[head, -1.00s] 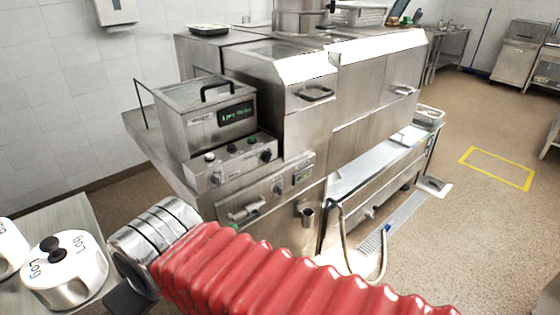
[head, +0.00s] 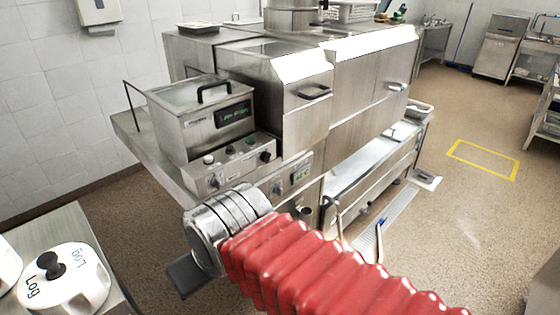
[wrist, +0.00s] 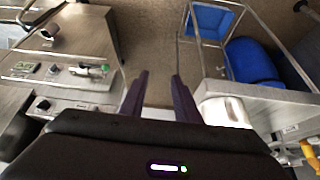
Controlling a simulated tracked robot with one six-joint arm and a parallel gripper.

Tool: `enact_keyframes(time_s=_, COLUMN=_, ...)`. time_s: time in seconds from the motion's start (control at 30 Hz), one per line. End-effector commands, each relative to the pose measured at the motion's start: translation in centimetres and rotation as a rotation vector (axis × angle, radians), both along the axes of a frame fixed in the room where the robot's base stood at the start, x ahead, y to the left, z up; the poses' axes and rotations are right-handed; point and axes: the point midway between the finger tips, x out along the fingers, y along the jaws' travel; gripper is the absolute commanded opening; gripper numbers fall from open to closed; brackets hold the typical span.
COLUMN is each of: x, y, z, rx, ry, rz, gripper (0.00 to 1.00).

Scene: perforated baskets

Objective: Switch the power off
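A steel machine has an upper control panel (head: 232,160) with a white button, a green button and dark knobs, below a steel box with a lit green display (head: 232,114). A lower panel (head: 299,174) carries a small display and a knob, and is partly hidden by my arm. I cannot tell which control is the power switch.
A counter with white lidded pots (head: 66,277) is at the lower left. In the wrist view, a metal frame holds a blue bin (wrist: 210,22), with a blue object (wrist: 252,62) beside it at right. Brown floor (head: 445,225) is open at right.

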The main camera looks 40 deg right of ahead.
Motion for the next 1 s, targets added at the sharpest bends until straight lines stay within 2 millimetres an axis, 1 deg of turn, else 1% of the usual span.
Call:
enact_keyframes(time_s=0.33, x=0.0, y=0.0, z=0.0, rx=0.003, ry=0.002, rz=-0.004, gripper=0.29)
enact_keyframes(time_s=0.47, x=0.1, y=0.0, z=-0.5, rx=0.044, ry=0.029, rz=-0.051, gripper=0.29)
enact_keyframes(time_s=0.57, x=0.2, y=0.0, z=-1.3, rx=0.123, ry=0.077, rz=-0.144, gripper=0.29)
enact_keyframes(time_s=0.77, x=0.9, y=0.2, z=-3.4, rx=0.387, ry=0.224, rz=-0.450, gripper=0.29)
enact_keyframes(time_s=0.87, x=1.6, y=0.3, z=-4.2, rx=0.543, ry=0.302, rz=-0.627, gripper=0.29)
enact_keyframes(time_s=1.0, x=3.2, y=0.1, z=-4.8, rx=0.766, ry=0.401, rz=-0.872, gripper=0.29)
